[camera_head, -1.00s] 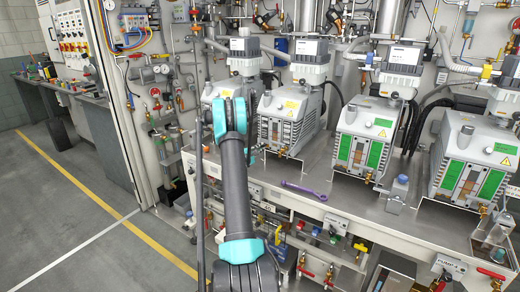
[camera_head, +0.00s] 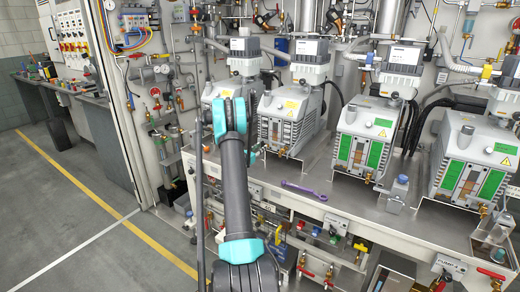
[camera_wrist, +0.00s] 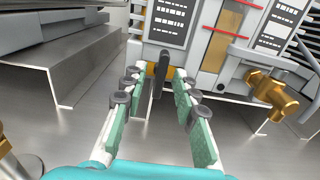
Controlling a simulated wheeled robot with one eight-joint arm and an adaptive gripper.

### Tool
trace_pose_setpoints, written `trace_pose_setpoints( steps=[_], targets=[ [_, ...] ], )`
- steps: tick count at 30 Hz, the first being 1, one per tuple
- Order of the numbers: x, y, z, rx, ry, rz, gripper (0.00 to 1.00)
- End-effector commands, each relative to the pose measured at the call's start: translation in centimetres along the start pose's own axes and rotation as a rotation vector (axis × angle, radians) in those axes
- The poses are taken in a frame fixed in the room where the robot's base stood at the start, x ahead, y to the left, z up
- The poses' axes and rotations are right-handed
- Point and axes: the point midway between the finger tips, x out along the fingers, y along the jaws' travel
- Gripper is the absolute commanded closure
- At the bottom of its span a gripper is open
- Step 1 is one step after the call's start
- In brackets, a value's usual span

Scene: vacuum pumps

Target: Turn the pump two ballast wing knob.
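In the wrist view a dark upright wing knob (camera_wrist: 163,66) stands at the foot of a pump's grey front face. My gripper (camera_wrist: 156,82) is open, with its green-padded fingers pointing at the knob. The knob shows between the two fingertips, with gaps on both sides; I cannot tell whether it lies inside their reach. In the head view my arm reaches towards the second pump from the left (camera_head: 288,115). The gripper's fingers and the knob are hidden there behind my arm.
A brass valve (camera_wrist: 272,94) sticks out right of the knob. A metal stand edge (camera_wrist: 65,85) rises at left. In the head view, more pumps (camera_head: 368,130) stand to the right on the metal bench. A purple wrench (camera_head: 304,190) and a clear bottle (camera_head: 398,192) are on it.

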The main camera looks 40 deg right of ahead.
Motion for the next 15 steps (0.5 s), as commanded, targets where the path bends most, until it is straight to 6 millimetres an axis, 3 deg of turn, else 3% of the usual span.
trace_pose_setpoints(
  steps=[15],
  targets=[
    [-0.50,0.01,0.07,0.002,-0.001,0.000,0.68]
  ],
)
